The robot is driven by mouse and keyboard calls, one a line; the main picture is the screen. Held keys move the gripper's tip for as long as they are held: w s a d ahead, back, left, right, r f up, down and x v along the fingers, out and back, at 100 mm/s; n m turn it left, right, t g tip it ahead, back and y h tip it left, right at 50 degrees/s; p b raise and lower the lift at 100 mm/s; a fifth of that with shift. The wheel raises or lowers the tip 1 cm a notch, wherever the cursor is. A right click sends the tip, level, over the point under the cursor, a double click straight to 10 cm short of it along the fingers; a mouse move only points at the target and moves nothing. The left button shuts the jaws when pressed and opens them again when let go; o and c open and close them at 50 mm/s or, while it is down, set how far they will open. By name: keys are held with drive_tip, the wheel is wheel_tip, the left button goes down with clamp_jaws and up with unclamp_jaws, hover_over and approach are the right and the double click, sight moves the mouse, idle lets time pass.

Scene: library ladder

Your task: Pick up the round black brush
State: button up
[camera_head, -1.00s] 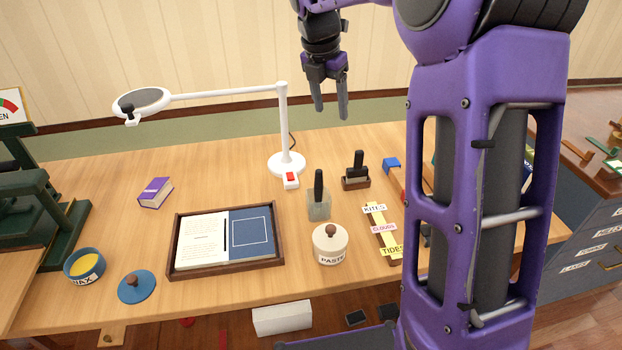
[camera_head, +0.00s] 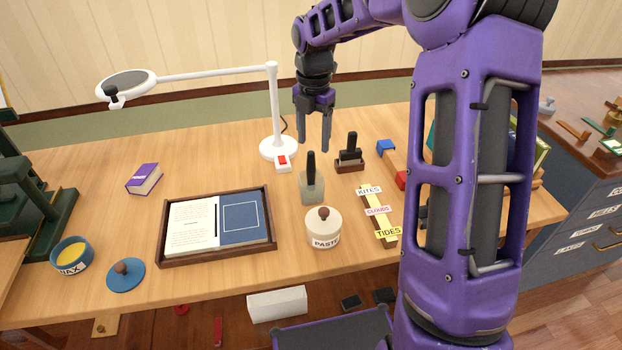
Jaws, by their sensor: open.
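A round black handle (camera_head: 311,166), which looks like the brush, stands upright in a grey translucent jar (camera_head: 312,190) at the middle of the table. Its lower end is hidden inside the jar. My gripper (camera_head: 316,136) is open and empty, fingers pointing down. In the picture it appears just above the handle's top; the fingers look apart from it, but the exact depth is unclear.
Right of the jar stands a brown block with black upright pieces (camera_head: 349,158). A white paste pot (camera_head: 323,228) is in front, a white lamp (camera_head: 275,110) behind left. A framed book tray (camera_head: 165,258) lies left. Label strips (camera_head: 377,213) lie right.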

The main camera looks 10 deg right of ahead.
sight(311, 152)
drive_tip(key=f, duration=0.2)
drive_tip(key=f+b, duration=0.1)
drive_tip(key=f, duration=0.2)
drive_tip(key=shift+w+a+f, duration=0.15)
drive_tip(key=shift+a+f, duration=0.05)
drive_tip(key=shift+f, duration=0.1)
clamp_jaws()
